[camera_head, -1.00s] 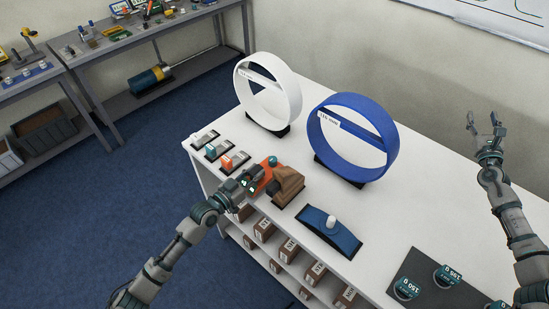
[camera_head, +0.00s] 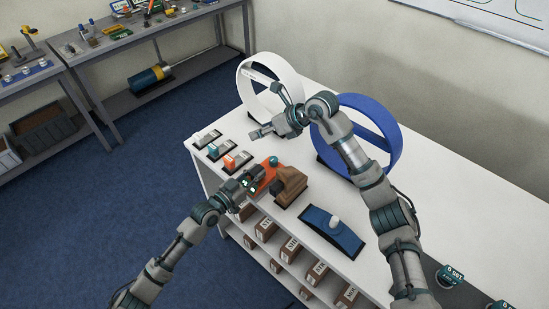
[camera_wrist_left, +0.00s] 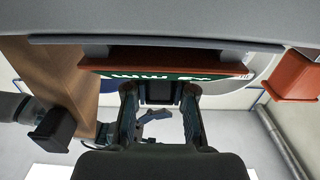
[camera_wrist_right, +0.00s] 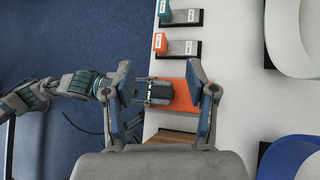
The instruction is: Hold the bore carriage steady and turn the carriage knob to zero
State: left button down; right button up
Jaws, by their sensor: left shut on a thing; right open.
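The bore carriage is an orange body (camera_head: 267,175) with a brown wooden block (camera_head: 290,184) beside it and a teal knob (camera_head: 273,161) on its far side. It stands near the table's front edge. My left gripper (camera_head: 246,182) is shut on the orange body from the front; the left wrist view shows an orange-red edge (camera_wrist_left: 165,66) at its fingers (camera_wrist_left: 159,92). My right gripper (camera_head: 266,110) is open and empty, raised over the table behind the carriage. In the right wrist view its fingers (camera_wrist_right: 158,70) frame the orange body (camera_wrist_right: 183,95); I cannot make out the knob there.
A white ring (camera_head: 244,92) and a blue ring (camera_head: 386,118) stand behind the carriage, close to my right arm. Small blocks, one teal (camera_head: 213,151) and one orange (camera_head: 229,161), sit left of it. A blue curved piece with a white knob (camera_head: 333,231) lies right of it.

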aim_at(275, 159)
pick_arm(q)
jog(key=shift+d, duration=0.2)
pick_arm(e)
jog(key=d+f+n+g+h, duration=0.1)
jog(key=d+f+n+h, duration=0.1)
jog(key=d+f+h, duration=0.4)
pick_arm(q)
jog(key=shift+a, duration=0.1)
pick_arm(e)
jog(key=shift+y, duration=0.3)
jog(key=x, duration=1)
jog(key=shift+d+f, duration=0.3)
grip_shut()
